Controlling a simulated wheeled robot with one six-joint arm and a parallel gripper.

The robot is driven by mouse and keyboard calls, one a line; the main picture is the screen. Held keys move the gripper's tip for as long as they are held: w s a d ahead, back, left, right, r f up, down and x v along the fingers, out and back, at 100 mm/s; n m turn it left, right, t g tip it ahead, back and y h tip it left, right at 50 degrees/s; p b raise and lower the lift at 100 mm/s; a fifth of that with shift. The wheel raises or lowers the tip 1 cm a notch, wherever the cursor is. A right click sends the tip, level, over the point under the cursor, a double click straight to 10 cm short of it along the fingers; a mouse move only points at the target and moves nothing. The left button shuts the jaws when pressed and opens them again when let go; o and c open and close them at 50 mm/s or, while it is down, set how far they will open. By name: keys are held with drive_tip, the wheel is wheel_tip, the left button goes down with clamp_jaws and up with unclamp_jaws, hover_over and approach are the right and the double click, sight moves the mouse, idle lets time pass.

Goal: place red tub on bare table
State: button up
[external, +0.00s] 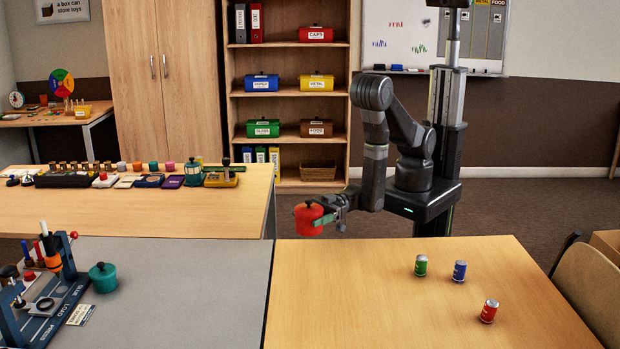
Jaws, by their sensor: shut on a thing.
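My gripper (326,219) is shut on the red tub (307,219) in the external view. It holds the tub by its side. The tub is roughly upright with its lid and knob on top. It appears to be above the far left part of the wooden table (400,310), near that table's back edge; the height of the gap below it is hard to tell.
A chair (590,290) stands at right.

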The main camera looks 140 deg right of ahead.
sight(320, 231)
drive_tip(key=shift+s+a+f+n+y+p, duration=0.1)
drive_tip(key=shift+a+n+y+p, duration=0.1)
drive_tip(key=shift+a, duration=0.4)
drive_tip(key=shift+s+a+n+y+p, duration=0.1)
drive_tip(key=shift+s+a+y, duration=0.1)
drive_tip(key=shift+a, duration=0.35)
drive_tip(key=shift+s+a+f+n+y+p, duration=0.1)
drive_tip(key=shift+a+y, duration=0.1)
drive_tip(key=shift+a, duration=0.4)
drive_tip(key=w+d+r+m+h+b, duration=0.2)
drive_tip(key=d+b, duration=0.9)
drive_tip(key=d, duration=2)
drive_tip(key=s+d+r+m+h+b, duration=0.1)
drive_tip(key=s+d+b, duration=0.3)
drive_tip(key=s+d, duration=0.6)
drive_tip(key=s+d+r+g+h+b, duration=0.1)
drive_tip(key=s+d+b, duration=0.3)
drive_tip(key=s+d, duration=0.5)
drive_tip(key=d+h, duration=0.1)
drive_tip(key=d, duration=0.5)
drive_tip(key=shift+s+d+r+m+h, duration=0.25)
drive_tip(key=shift+s+r+m+h, duration=0.1)
drive_tip(key=shift+s+m+h, duration=0.05)
drive_tip(key=shift+f+b, duration=1.35)
drive_tip(key=shift+f, duration=3.45)
